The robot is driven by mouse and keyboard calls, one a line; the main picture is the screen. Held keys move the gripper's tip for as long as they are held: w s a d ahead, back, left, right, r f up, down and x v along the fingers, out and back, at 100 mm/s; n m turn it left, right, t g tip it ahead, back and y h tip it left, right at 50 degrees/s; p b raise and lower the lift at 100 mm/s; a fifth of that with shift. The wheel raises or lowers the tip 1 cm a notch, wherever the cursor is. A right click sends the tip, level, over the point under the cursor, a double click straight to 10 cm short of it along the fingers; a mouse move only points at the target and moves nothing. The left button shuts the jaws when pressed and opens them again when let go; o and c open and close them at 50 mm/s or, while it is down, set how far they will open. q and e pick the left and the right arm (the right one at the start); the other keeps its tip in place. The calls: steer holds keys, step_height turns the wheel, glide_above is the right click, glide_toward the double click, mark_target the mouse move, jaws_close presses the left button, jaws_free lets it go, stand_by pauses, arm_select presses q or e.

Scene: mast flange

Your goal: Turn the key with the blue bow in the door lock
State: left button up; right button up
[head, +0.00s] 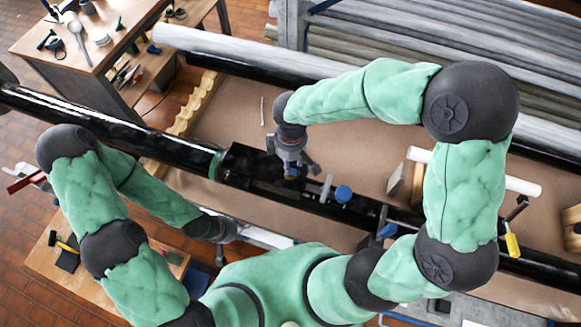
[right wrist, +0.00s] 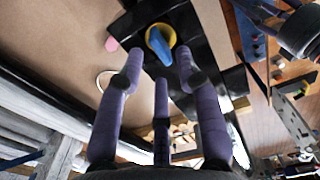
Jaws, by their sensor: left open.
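The blue key bow (right wrist: 159,45) stands in a round yellow lock face on a black panel in the right wrist view. It looks tilted in the picture. My right gripper (right wrist: 161,66) is open, its purple fingers spread around and short of the bow; I cannot tell whether any finger touches it. In the head view my right gripper (head: 291,166) points down over the black mast part (head: 245,165) and mostly hides the key. My left gripper (head: 230,231) is open and empty, low beside the bench edge, away from the lock.
A blue round knob (head: 343,193) and a grey upright lever stand right of the lock on the mast. A white tube (head: 520,186) and wooden blocks lie further right. A tool table (head: 85,50) is at the upper left.

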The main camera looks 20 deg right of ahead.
steer(key=shift+s+f+b, duration=0.2)
steer(key=shift+f+b, duration=0.45)
steer(key=shift+f, duration=0.35)
steer(key=shift+w+f+b, duration=0.1)
steer(key=shift+f+b, duration=0.6)
steer(key=shift+f, duration=0.2)
steer(key=shift+f+b, duration=0.35)
steer(key=shift+f, duration=0.05)
steer(key=shift+c, duration=0.3)
steer(key=shift+r, duration=0.1)
jaws_close()
